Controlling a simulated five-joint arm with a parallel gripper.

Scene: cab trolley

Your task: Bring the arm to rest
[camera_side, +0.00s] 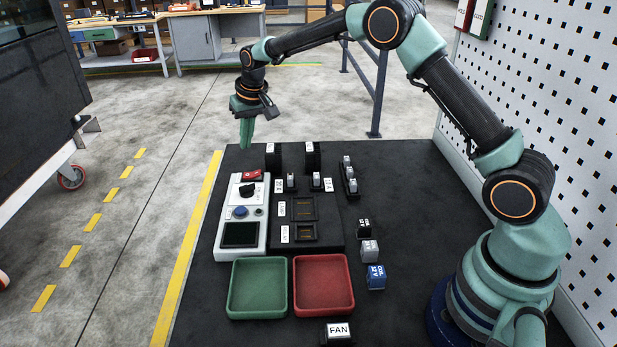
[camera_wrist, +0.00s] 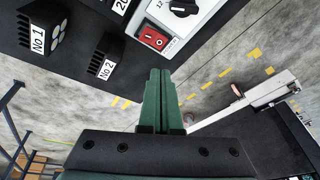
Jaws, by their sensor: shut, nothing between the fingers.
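My gripper (camera_side: 246,133) hangs at the end of my outstretched arm, above the far left part of the dark work table (camera_side: 200,312). Its green fingers point down and are closed together with nothing between them. In the wrist view the fingers (camera_wrist: 163,100) also lie side by side, shut. The gripper is apart from everything on the table.
A white control panel (camera_side: 234,246) with a red switch (camera_side: 252,175) stands near the gripper. Black blocks, a green tray (camera_side: 234,309), a red tray (camera_side: 349,305), small labelled cubes and a FAN block (camera_side: 339,332) are on the table. A pegboard (camera_side: 560,130) borders the right.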

